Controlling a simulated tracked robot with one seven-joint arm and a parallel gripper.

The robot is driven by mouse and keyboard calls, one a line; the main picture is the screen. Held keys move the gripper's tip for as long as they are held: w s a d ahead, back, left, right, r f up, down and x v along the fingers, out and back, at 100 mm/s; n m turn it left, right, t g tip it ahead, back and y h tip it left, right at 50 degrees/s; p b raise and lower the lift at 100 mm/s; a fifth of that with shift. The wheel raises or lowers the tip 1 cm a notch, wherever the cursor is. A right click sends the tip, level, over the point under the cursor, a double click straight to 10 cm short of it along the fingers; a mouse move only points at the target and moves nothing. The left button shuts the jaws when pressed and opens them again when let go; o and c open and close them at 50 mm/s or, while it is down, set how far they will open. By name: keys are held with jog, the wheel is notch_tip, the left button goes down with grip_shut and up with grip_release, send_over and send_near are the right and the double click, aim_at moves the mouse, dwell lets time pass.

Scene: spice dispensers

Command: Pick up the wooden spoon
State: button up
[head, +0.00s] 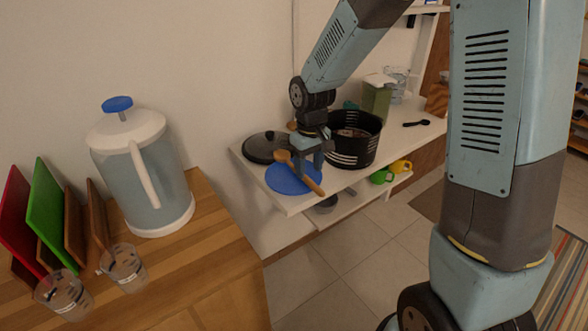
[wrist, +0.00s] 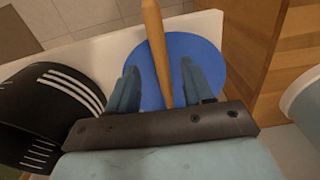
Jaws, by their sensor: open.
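The wooden spoon (head: 309,181) lies across a round blue plate (head: 284,184) on the white shelf in the head view. My gripper (head: 311,158) is right above the plate. In the wrist view, the spoon's handle (wrist: 155,45) runs between the two blue fingers of my open gripper (wrist: 160,85), with the blue plate (wrist: 208,64) behind it. The fingers stand apart on either side of the handle. The spoon's lower end is hidden behind the gripper body in the wrist view.
A black pot (head: 357,140) with white stripes stands beside the gripper; it also shows at left in the wrist view (wrist: 42,112). A dark lid (head: 264,147) lies behind the plate. The white shelf (head: 292,207) has a front edge close to the plate. A large pitcher (head: 155,190) stands on the wooden counter.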

aim_at(309, 179)
jog(key=shift+s+f, duration=0.1)
jog(key=shift+f, duration=1.7)
jog(key=shift+c, duration=0.3)
grip_shut()
